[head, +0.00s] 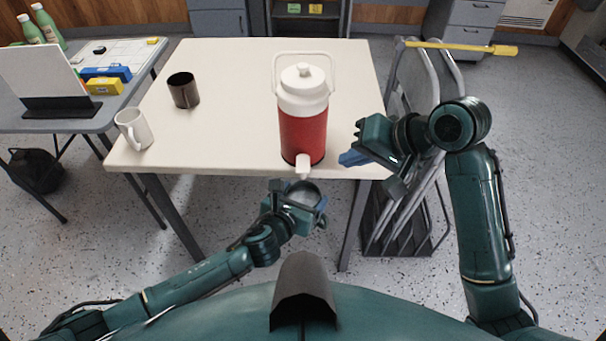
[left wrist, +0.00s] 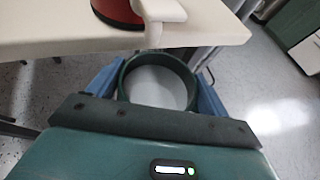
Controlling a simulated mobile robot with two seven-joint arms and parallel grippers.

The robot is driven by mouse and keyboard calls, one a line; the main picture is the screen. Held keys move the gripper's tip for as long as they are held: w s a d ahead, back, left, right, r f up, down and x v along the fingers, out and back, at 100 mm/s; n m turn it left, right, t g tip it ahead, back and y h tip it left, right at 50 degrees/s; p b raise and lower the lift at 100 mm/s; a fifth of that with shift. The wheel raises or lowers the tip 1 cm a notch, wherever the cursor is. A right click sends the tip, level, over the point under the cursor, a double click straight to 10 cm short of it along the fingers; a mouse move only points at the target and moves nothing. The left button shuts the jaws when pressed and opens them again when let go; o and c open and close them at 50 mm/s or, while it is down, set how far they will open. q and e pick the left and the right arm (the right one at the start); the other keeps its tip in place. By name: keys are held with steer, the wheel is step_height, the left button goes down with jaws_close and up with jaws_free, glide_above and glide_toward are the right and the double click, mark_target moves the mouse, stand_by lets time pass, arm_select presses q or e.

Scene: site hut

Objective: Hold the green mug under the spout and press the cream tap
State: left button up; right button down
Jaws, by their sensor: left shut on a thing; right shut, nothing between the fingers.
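The red and cream drinks cooler (head: 303,130) stands upright near the table's front edge. Its cream tap (head: 302,166) points out over that edge and shows at the top of the left wrist view (left wrist: 163,12). My left gripper (head: 298,198) is shut on the green mug (left wrist: 158,88), which is upright with its pale inside showing and looks empty. In the head view the mug (head: 304,193) is just below the tap's end; whether it is squarely beneath is unclear. My right gripper (head: 350,157) is shut and empty, right of the cooler and apart from the tap.
A dark mug (head: 184,91) and a white mug (head: 133,130) stand on the left of the cream table (head: 225,120). A grey side table (head: 85,122) with boxes stands left.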

arm_select(q)
steer(key=s+p, duration=0.1)
steer(key=s, duration=0.5)
steer(key=shift+s+p, duration=0.3)
steer(key=shift+p, duration=0.05)
stand_by(0.5)
stand_by(0.5)
